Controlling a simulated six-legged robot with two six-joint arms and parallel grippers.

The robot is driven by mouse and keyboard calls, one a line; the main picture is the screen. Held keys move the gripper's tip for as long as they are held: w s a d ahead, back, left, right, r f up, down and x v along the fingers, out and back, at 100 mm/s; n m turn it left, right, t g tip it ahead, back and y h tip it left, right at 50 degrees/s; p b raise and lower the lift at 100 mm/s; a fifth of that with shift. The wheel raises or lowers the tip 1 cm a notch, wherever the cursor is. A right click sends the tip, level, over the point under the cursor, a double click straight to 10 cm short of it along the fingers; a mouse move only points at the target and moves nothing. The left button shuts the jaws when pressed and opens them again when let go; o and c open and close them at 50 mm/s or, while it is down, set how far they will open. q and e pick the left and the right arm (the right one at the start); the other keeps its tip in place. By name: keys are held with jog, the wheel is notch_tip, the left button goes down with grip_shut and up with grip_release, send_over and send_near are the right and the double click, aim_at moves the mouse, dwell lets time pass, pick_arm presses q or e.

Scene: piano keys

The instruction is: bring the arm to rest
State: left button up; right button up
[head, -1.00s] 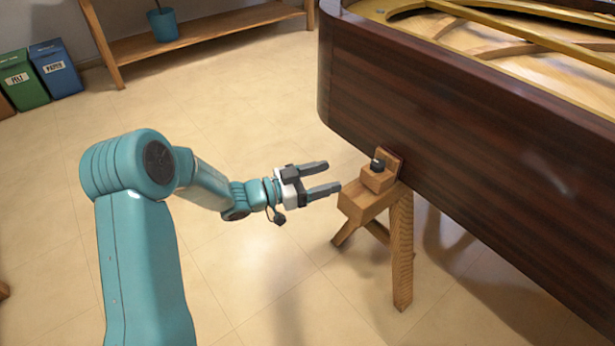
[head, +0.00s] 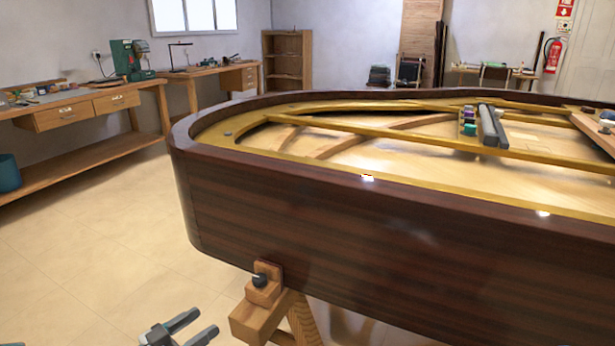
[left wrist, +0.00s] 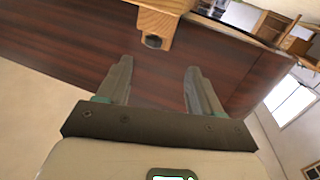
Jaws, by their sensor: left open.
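My left gripper (head: 193,328) is at the bottom edge of the head view, with its two fingers apart and nothing between them. It is in front of the piano's dark wooden side and to the left of the wooden trestle (head: 262,312). In the left wrist view the open fingers (left wrist: 155,85) point toward the piano side (left wrist: 70,75), with a clear gap between them. The rest of my left arm is mostly below the head view. My right gripper is not in view.
The large piano case (head: 330,225) fills the right, with its frame open on top. A trestle block with a black knob (head: 259,280) stands against it. A workbench (head: 85,110) runs along the left wall. The floor (head: 90,240) at left is clear.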

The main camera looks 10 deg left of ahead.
pick_arm(q)
jog(key=d+f+n+g+y, duration=0.2)
jog(key=d+f+n+y, duration=0.3)
jog(key=f, duration=0.6)
jog(key=s+d+f+n+g, duration=0.1)
jog(key=s+d+f+g, duration=0.35)
jog(key=s, duration=0.35)
jog(key=s+d+f+n+g, duration=0.1)
jog(key=s+d+f+g, duration=0.2)
jog(key=s+f, duration=0.35)
jog(key=s+d+f+n+g, duration=0.1)
jog(key=s+d+f+g, duration=0.25)
jog(key=s, duration=0.55)
notch_tip(320, 180, up, 25)
jog(key=g+p, duration=0.1)
jog(key=p, duration=2.3)
jog(key=shift+s+d+y+p, duration=0.35)
jog(key=shift+y, duration=0.05)
